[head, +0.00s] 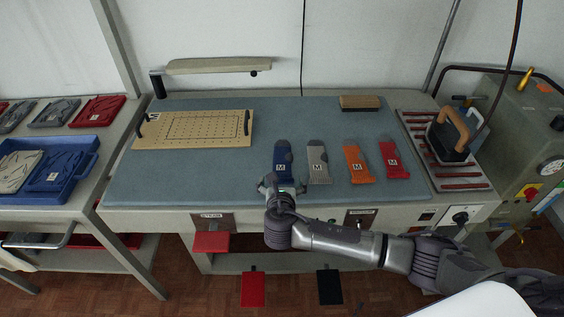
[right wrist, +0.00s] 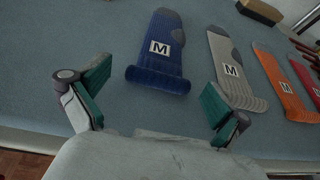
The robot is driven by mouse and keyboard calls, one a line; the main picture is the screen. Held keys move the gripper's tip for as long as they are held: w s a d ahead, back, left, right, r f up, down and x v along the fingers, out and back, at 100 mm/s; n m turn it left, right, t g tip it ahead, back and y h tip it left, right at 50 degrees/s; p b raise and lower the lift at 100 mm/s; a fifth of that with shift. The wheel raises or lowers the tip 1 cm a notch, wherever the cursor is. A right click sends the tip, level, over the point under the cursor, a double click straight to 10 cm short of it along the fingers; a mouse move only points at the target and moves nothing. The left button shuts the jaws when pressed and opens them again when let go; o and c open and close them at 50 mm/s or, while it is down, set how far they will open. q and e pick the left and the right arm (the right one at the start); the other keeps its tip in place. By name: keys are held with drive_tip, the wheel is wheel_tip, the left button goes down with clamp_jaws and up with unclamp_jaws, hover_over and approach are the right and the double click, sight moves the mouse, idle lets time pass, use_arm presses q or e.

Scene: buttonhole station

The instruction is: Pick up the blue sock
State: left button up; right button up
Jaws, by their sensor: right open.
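The blue sock (head: 283,160) lies flat on the blue-grey table top, leftmost in a row of socks. In the right wrist view the blue sock (right wrist: 160,55) has a white M label and a rolled cuff facing my gripper. My right gripper (head: 283,186) is at the near end of the blue sock. In the right wrist view my right gripper (right wrist: 155,95) is open and empty, its green-padded fingers wide apart, with the cuff ahead and between them. The grey sock (right wrist: 235,70) is close to the right finger. My left gripper is not in view.
Grey (head: 317,160), orange (head: 356,160) and red (head: 393,158) socks lie to the right. A perforated board (head: 195,129) lies left and a brush (head: 360,102) at the back. An iron (head: 450,138) stands at the right. A blue tray (head: 88,163) is on the left table.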

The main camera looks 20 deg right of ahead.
drive_tip(key=c, duration=1)
drive_tip(key=shift+r, duration=0.15)
